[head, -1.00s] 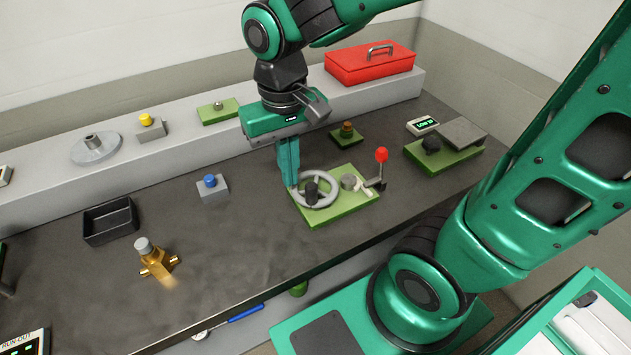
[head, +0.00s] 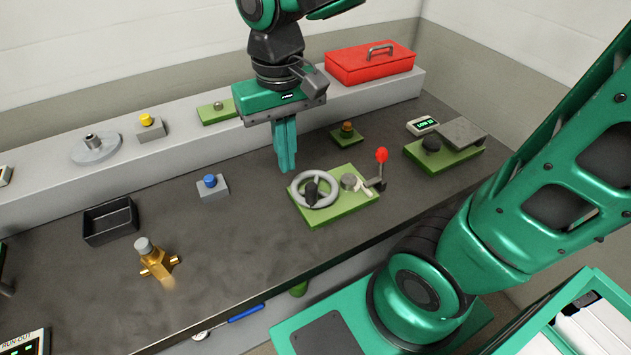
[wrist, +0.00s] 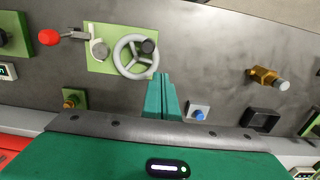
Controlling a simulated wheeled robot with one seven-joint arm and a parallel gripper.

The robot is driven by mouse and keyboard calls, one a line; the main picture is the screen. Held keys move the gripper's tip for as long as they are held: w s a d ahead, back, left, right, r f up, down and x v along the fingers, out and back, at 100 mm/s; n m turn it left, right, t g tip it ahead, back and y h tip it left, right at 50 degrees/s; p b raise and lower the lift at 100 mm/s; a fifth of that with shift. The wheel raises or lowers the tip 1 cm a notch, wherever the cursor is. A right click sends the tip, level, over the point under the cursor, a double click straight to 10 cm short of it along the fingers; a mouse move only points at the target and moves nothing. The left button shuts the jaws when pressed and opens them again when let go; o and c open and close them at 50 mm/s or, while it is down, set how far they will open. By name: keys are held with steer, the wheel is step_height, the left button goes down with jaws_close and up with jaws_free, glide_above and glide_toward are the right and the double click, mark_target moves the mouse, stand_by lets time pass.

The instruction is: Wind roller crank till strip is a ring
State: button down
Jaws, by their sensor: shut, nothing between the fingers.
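The roller device is a green plate (head: 318,217) on the dark bench. It carries a grey spoked handwheel (head: 330,202) with a black knob (head: 311,191), a grey cylindrical roller (head: 349,181) and a red-knobbed lever (head: 381,155). A small pale piece (head: 364,188), perhaps the strip, lies by the roller; its shape is too small to tell. My gripper (head: 287,169) is shut and empty, pointing down just behind the wheel and apart from it. In the wrist view the fingertips (wrist: 161,77) are beside the wheel rim (wrist: 119,60), with the knob (wrist: 148,46) beyond them.
A blue-button box (head: 211,187), a black tray (head: 110,220) and a brass fitting (head: 157,262) are to the left. A small green-based button (head: 346,133) and a green-based unit (head: 450,152) are to the right. A raised grey ledge (head: 185,157) runs behind.

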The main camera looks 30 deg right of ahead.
step_height(320, 180, up, 3)
steer(key=shift+r, duration=0.2)
stand_by(2.5)
